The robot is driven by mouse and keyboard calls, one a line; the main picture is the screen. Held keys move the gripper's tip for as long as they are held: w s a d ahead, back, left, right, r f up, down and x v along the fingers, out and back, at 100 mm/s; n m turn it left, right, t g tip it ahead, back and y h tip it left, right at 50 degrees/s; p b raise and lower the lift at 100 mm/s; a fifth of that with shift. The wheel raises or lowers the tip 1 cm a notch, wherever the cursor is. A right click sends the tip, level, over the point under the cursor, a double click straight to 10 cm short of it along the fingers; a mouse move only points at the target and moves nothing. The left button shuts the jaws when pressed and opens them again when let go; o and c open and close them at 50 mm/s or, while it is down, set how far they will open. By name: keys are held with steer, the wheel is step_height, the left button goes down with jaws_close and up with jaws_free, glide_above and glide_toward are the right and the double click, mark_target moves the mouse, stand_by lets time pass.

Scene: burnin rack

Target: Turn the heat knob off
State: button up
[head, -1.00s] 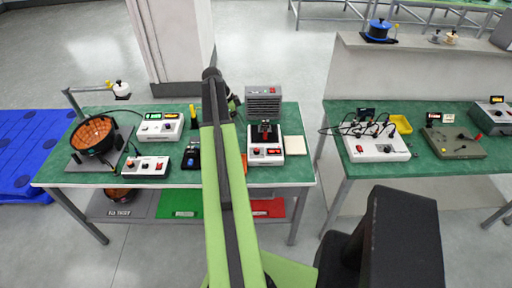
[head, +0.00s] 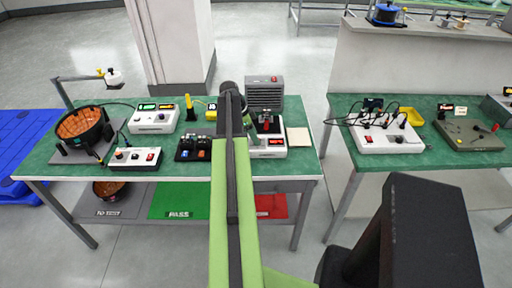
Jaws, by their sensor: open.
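My green arm reaches up the middle of the head view over the left bench (head: 50,171). My gripper (head: 243,115) is at its far dark end, mostly hidden by the arm; its fingers do not show clearly. A white box (head: 268,152) with a red lit switch stands just right of the arm, partly covered by it. A white control box (head: 120,165) with a small orange-red knob (head: 119,155) and a red switch stands at the front left, well apart from the gripper. No knob can be read as marked heat.
A grey vented unit (head: 264,93) stands behind the white box. A round orange-lined pot (head: 85,125), a white box with displays (head: 153,120) and a dark module (head: 193,148) share the bench. A second bench (head: 345,105) stands right across a gap.

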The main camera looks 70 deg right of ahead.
steer(key=shift+x, duration=0.85)
steer(key=shift+r, duration=0.1)
jaws_close()
